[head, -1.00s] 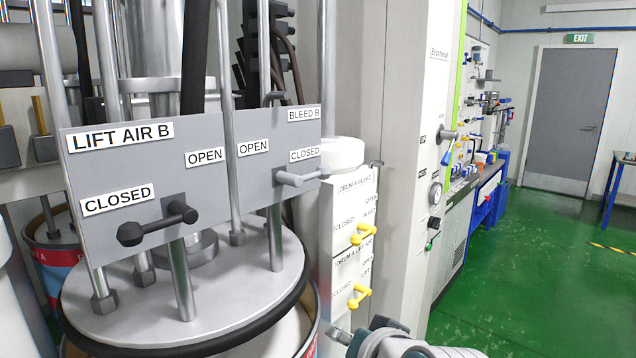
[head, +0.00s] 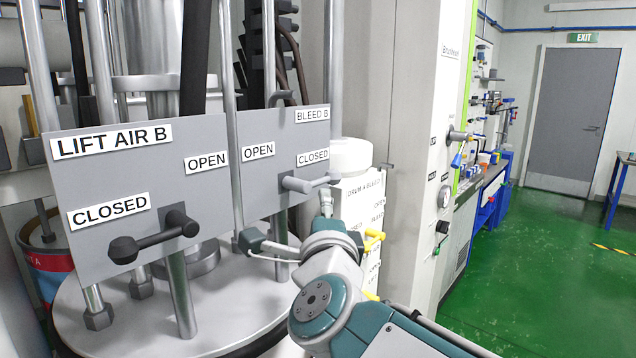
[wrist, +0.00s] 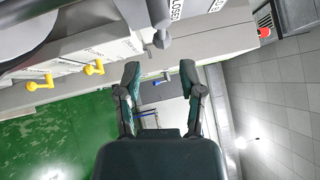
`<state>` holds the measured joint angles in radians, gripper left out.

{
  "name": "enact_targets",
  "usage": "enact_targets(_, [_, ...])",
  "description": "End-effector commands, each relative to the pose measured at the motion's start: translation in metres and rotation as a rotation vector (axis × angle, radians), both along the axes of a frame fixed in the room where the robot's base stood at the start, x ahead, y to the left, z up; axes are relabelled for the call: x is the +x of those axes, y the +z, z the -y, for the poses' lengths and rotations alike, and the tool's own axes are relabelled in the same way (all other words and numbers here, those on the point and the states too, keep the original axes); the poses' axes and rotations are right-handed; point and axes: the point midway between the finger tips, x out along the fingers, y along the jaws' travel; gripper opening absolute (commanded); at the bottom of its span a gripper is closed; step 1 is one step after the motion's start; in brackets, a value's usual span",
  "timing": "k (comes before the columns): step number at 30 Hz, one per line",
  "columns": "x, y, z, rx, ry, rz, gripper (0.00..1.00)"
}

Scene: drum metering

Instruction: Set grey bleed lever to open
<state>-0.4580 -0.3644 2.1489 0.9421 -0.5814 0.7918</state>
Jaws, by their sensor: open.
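The grey bleed lever (head: 308,184) sits on the right grey panel under the "BLEED B" label. Its handle points right, just below the "CLOSED" label (head: 312,158); the "OPEN" label (head: 258,150) is to its left. My gripper (head: 288,222) is open and empty, below and in front of the lever, with one finger to each side. In the wrist view, the grey lever (wrist: 162,38) shows just beyond and above the open gripper (wrist: 160,73), apart from the fingertips.
A black lever (head: 150,238) on the "LIFT AIR B" panel (head: 120,185) stands left of my gripper. Yellow levers (head: 374,240) on a white box are close on the right, partly hidden by my arm. Green floor is free at right.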

Motion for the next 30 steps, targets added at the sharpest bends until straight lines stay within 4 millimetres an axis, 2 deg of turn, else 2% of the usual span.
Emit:
enact_targets(15, [0.084, 0.011, 0.0, -0.005, -0.002, -0.001, 0.51])
enact_targets(21, [0.098, 0.013, 0.0, -0.006, 0.0, -0.001, 0.51])
enact_targets(29, [0.098, 0.014, 0.001, -0.005, 0.0, 0.0, 0.51])
enact_targets(30, [0.098, 0.014, 0.0, -0.005, 0.0, 0.0, 0.33])
